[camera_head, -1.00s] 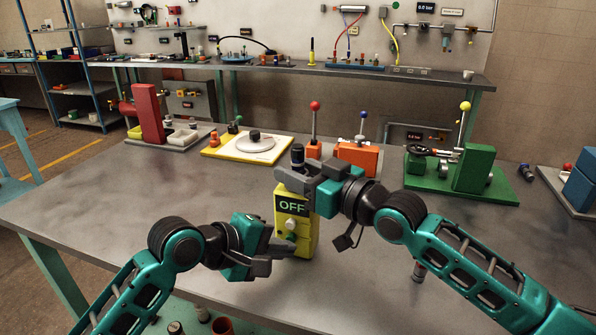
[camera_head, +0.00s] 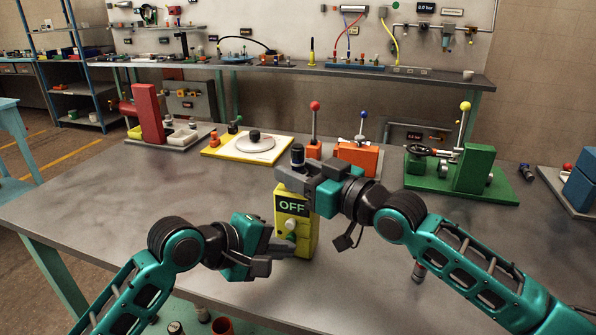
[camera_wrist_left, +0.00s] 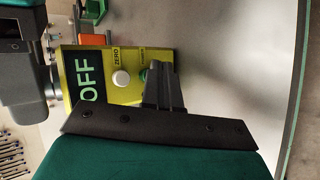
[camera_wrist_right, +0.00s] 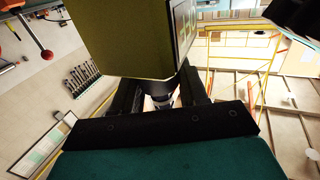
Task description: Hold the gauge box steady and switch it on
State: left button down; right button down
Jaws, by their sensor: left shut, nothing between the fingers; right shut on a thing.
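The yellow gauge box (camera_head: 306,240) stands upright on the grey bench in the head view, its display reading OFF. My right gripper (camera_head: 292,180) is shut on the top part of the gauge box; the box also fills the upper part of the right wrist view (camera_wrist_right: 125,40). My left gripper (camera_head: 286,246) is shut and empty, its fingertips at the lower front of the box. In the left wrist view, a white ZERO button (camera_wrist_left: 121,78) shows clear of the fingertips (camera_wrist_left: 162,82). A green button (camera_wrist_left: 143,75) is partly hidden by them; I cannot tell whether they touch it.
Behind the box are a yellow board with a round disc (camera_head: 253,147), an orange block with a lever (camera_head: 357,157) and a green fixture (camera_head: 475,170). The red fixture (camera_head: 148,112) is at the left. The bench is bare left of my left gripper.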

pick_arm(q)
jog(key=shift+w, duration=0.1)
dwell(0.5)
jog(key=shift+w+d, duration=0.1)
jog(key=shift+w, duration=0.25)
pick_arm(e)
jog(key=shift+s, duration=0.1)
jog(key=shift+a, duration=0.1)
pick_arm(q)
jog(key=shift+s, duration=0.1)
jog(key=shift+s+a, duration=0.2)
jog(key=shift+s, duration=0.15)
pick_arm(e)
jog(key=shift+f, duration=0.1)
pick_arm(q)
jog(key=shift+s+a, duration=0.3)
jog(key=shift+s, duration=0.65)
jog(key=shift+s+a, duration=0.35)
jog(key=shift+s, duration=0.55)
jog(key=shift+s+a, duration=0.3)
jog(key=shift+s, duration=0.65)
